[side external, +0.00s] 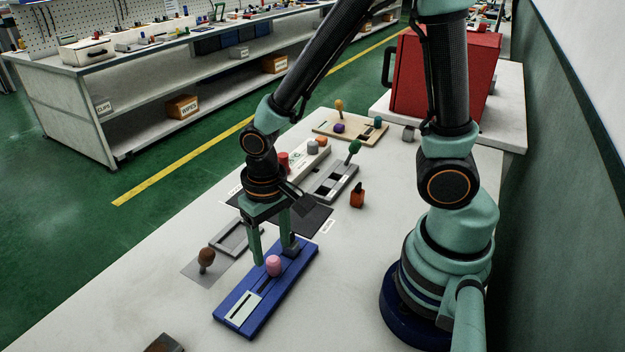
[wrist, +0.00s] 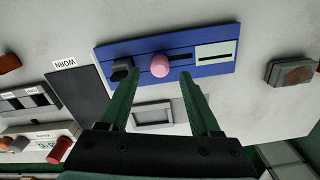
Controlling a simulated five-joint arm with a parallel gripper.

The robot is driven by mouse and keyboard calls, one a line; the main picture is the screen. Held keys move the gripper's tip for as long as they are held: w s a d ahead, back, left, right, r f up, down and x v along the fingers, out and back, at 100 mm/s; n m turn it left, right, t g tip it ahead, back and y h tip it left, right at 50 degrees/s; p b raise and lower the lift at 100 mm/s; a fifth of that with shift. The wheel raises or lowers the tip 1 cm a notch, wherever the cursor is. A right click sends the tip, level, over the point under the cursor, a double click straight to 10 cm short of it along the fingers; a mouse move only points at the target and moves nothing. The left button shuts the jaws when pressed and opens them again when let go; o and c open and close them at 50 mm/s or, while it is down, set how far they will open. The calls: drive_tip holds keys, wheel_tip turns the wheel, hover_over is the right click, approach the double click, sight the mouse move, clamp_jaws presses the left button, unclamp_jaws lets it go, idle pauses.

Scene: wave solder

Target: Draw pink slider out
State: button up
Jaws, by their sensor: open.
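The pink slider (side external: 273,264) is a rounded pink knob on a blue slider board (side external: 246,318). In the wrist view the pink slider (wrist: 160,66) sits at one end of a dark slot, between a dark block and a pale plate on the blue board (wrist: 205,72). My gripper (side external: 273,254) is open, its green fingers reaching down near the knob. In the wrist view my gripper (wrist: 158,72) has one finger on each side of the knob, with gaps between. Contact with the knob does not show.
A brown knob (side external: 206,256) stands by a grey frame (side external: 236,238) left of the board. The front right tabletop is clear.

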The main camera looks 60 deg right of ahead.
sight(273, 259)
drive_tip(key=shift+f, duration=2.45)
